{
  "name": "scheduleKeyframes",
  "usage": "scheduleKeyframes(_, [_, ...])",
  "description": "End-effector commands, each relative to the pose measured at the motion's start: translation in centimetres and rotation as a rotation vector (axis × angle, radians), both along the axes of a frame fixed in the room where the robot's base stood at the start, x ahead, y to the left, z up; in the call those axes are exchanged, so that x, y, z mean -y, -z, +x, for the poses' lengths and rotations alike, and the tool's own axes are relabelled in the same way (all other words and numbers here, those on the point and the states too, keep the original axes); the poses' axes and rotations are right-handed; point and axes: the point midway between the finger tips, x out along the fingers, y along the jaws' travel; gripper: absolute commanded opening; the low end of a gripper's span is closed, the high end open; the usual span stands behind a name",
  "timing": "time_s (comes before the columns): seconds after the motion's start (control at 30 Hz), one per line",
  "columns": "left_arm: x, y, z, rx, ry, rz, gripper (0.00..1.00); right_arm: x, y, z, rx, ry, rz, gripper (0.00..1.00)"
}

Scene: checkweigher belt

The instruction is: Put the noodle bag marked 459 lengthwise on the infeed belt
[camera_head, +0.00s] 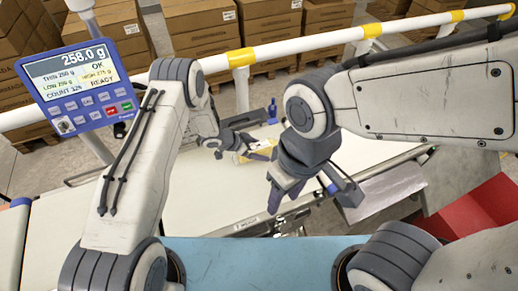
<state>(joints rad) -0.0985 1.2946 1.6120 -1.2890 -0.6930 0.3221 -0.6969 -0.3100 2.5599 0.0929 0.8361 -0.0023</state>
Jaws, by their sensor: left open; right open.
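A small yellowish bag (262,146), probably a noodle bag, lies on the pale surface beyond my grippers. It is partly hidden, and no number on it can be read. My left gripper (233,146) is open at the bag's left side; whether it touches the bag cannot be told. My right gripper (284,194) is open and empty, nearer and to the right, with its fingers pointing down. The white belt surface (205,205) runs across the middle, partly covered by my arms. Which stretch of it is the infeed cannot be told.
A white rail (310,45) with yellow bands crosses behind, with cardboard boxes (205,27) beyond. A red bin (475,210) stands at right. A light blue surface (260,262) lies in front.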

Motion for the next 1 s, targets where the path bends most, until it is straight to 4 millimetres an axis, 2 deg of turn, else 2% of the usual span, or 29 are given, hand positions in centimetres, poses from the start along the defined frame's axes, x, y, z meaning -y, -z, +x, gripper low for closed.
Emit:
scheduleKeyframes(0.13, [0.0, 0.0, 0.0, 0.000, 0.000, 0.000, 1.00, 0.0, 0.1, 0.0, 0.000, 0.000, 0.000, 0.50])
scheduleKeyframes(0.27, [0.0, 0.0, 0.0, 0.001, -0.001, 0.000, 0.50, 0.0, 0.1, 0.0, 0.000, 0.000, 0.000, 0.50])
scheduleKeyframes(0.3, [0.0, 0.0, 0.0, 0.001, -0.001, 0.000, 0.35, 0.0, 0.1, 0.0, 0.000, 0.000, 0.000, 0.50])
scheduleKeyframes(0.4, [0.0, 0.0, 0.0, 0.001, -0.001, 0.000, 0.00, 0.0, 0.1, 0.0, 0.000, 0.000, 0.000, 0.50])
scheduleKeyframes(0.77, [0.0, -0.4, 0.1, 0.003, -0.001, -0.001, 0.00, 0.0, 0.3, 0.0, 0.000, 0.001, 0.000, 0.50])
scheduleKeyframes(0.87, [0.0, -1.1, 0.1, 0.004, -0.001, 0.000, 0.00, 0.0, 0.6, 0.0, 0.000, 0.001, 0.000, 0.50])
scheduleKeyframes(1.0, [0.0, -3.0, 0.2, 0.006, 0.000, 0.000, 0.00, 0.0, 1.5, 0.0, 0.000, 0.002, 0.000, 0.50])
